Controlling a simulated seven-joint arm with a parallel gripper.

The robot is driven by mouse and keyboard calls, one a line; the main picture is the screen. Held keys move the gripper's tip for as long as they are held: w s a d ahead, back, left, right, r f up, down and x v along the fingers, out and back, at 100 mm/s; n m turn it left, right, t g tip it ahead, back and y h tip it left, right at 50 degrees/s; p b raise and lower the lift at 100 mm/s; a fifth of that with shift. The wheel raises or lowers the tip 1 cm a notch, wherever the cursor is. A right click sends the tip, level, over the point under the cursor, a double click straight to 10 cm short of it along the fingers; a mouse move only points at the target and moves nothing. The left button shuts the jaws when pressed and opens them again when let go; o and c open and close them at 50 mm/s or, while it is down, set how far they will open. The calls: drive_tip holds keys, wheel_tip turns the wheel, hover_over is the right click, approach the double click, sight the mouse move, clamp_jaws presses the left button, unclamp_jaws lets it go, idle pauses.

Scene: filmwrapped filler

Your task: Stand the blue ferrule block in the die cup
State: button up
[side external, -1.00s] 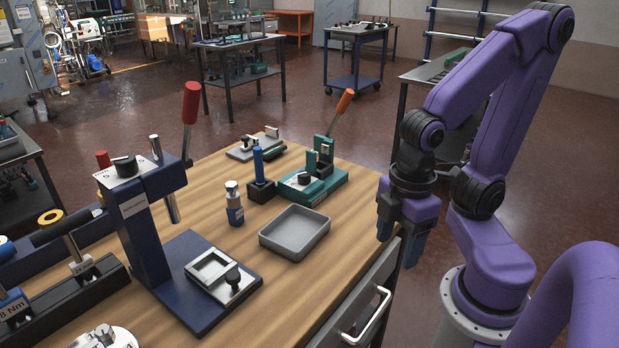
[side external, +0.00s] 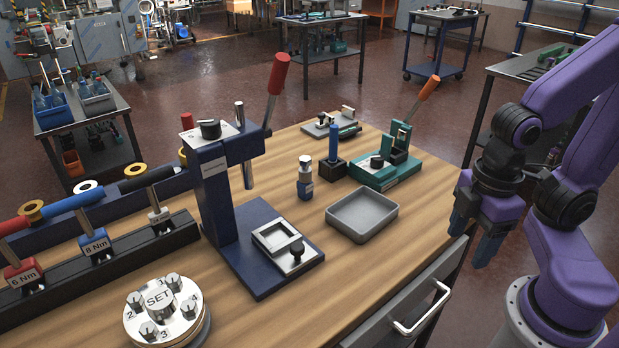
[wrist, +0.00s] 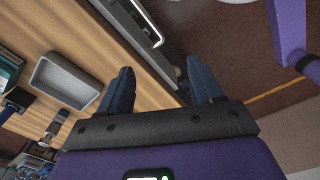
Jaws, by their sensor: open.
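My gripper (side external: 469,247) hangs open and empty off the table's right edge, fingers down; the wrist view shows its two fingers (wrist: 160,72) spread with nothing between. A blue post (side external: 334,143) stands in a dark square base behind the tray. The navy lever press (side external: 226,180) has a square silver frame with a recess (side external: 278,237) on its base; I cannot tell whether this is the die cup.
A shallow, empty grey tray (side external: 362,214) lies between press and gripper; it also shows in the wrist view (wrist: 65,82). A teal clamp fixture (side external: 385,168) stands behind it. Torque handles (side external: 90,240) and a round SET dial (side external: 165,308) stand left. A drawer handle (side external: 422,310) juts out in front.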

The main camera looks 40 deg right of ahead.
idle(0.7)
wheel_tip(320, 180, up, 7)
drive_tip(key=m+y, duration=0.4)
drive_tip(key=m, duration=2.7)
hover_over(305, 169)
drive_tip(key=d, duration=0.6)
drive_tip(key=x, duration=1.2)
drive_tip(key=shift+w+a, duration=0.1)
drive_tip(key=shift+a, duration=0.05)
drive_tip(key=shift+s+d+x, duration=0.1)
drive_tip(key=shift+d+x, duration=0.1)
drive_tip(key=shift+x, duration=1.1)
drive_tip(key=shift+s+d+x, duration=0.15)
drive_tip(key=shift+d+x, duration=0.05)
drive_tip(key=shift+x, duration=1.1)
drive_tip(key=shift+f, duration=0.2)
drive_tip(key=c, duration=1.2)
